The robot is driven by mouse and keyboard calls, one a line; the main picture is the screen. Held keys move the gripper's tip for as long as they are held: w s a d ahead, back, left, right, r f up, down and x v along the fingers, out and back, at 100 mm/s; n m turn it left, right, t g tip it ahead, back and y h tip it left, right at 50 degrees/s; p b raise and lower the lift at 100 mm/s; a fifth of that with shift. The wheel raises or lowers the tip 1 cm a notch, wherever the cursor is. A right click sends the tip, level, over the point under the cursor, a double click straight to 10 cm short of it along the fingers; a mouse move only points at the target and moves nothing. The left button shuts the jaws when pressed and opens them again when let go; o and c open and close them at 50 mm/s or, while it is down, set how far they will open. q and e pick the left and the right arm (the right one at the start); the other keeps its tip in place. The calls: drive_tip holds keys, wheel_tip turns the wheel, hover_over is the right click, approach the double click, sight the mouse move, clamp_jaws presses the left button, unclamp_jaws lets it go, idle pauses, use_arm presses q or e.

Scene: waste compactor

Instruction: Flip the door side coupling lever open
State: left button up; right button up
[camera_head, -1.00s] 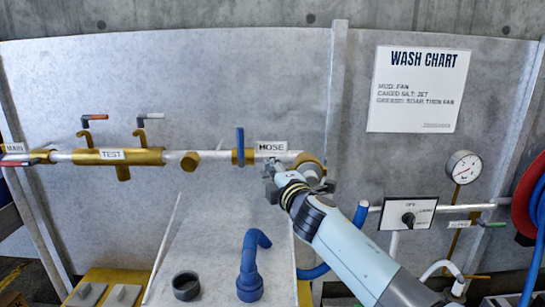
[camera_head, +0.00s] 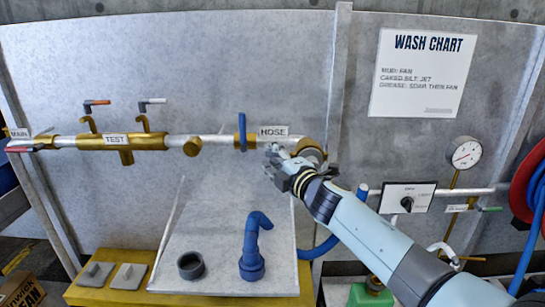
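A grey pipe (camera_head: 215,142) runs across the wall panel with brass fittings. A brass coupling (camera_head: 311,152) is at its right end, partly hidden by my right gripper. My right gripper (camera_head: 273,160) is just below the HOSE label (camera_head: 273,132), in front of or close under the pipe; contact cannot be told. Its fingers are small and partly hidden, so open or shut is unclear. A brass TEST fitting (camera_head: 140,143) with two curved upright arms is on the left. I cannot tell which part is the door side lever. My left gripper is not in view.
A blue handle (camera_head: 242,132) stands upright on the pipe left of the gripper. A blue bent hose end (camera_head: 252,250) and a dark ring (camera_head: 190,265) are below. A pressure gauge (camera_head: 466,154) and selector box (camera_head: 406,198) are at right.

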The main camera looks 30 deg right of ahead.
drive_tip(key=shift+o, duration=0.6)
drive_tip(key=s+d, duration=0.1)
drive_tip(key=s, duration=1.1)
